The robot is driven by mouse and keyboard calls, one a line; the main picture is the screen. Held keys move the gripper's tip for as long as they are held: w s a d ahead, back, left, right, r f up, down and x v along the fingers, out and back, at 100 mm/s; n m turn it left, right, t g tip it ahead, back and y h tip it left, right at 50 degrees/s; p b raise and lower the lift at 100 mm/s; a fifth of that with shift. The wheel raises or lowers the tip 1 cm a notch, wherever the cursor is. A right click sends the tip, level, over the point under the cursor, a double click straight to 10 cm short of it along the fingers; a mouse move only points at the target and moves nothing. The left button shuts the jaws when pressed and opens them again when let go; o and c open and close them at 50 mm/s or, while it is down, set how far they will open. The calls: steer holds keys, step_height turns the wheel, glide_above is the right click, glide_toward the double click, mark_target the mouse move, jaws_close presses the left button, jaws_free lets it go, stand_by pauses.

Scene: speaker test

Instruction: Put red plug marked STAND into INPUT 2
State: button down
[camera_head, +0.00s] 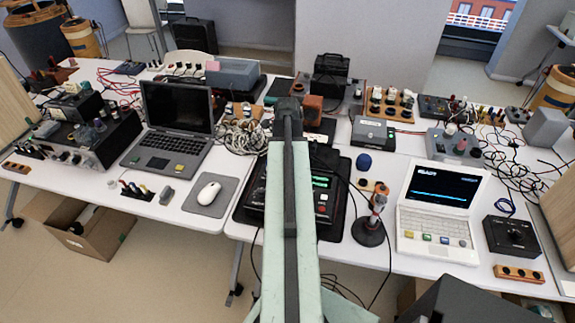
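My pale green arm rises through the middle of the view. The dark piece at its far end, my gripper (289,108), is over the cluttered tables, and its fingers cannot be told apart. I cannot make out a red plug marked STAND or a socket marked INPUT 2 at this size. A black device with green-lit displays (322,184) lies partly hidden behind my arm. A dark box with cables and connectors (100,140) stands at the left.
Loose cables (243,133) crowd the middle. An open cardboard box (98,236) is on the floor. Bare tabletop shows front left.

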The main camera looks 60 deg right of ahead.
steer(key=shift+f, duration=0.3)
stand_by(0.6)
steer(key=c, duration=1.2)
jaws_free()
steer(key=shift+r, duration=0.15)
step_height(320, 180, up, 8)
steer(key=p, duration=0.7)
steer(key=shift+p, duration=0.3)
steer(key=shift+f, duration=0.2)
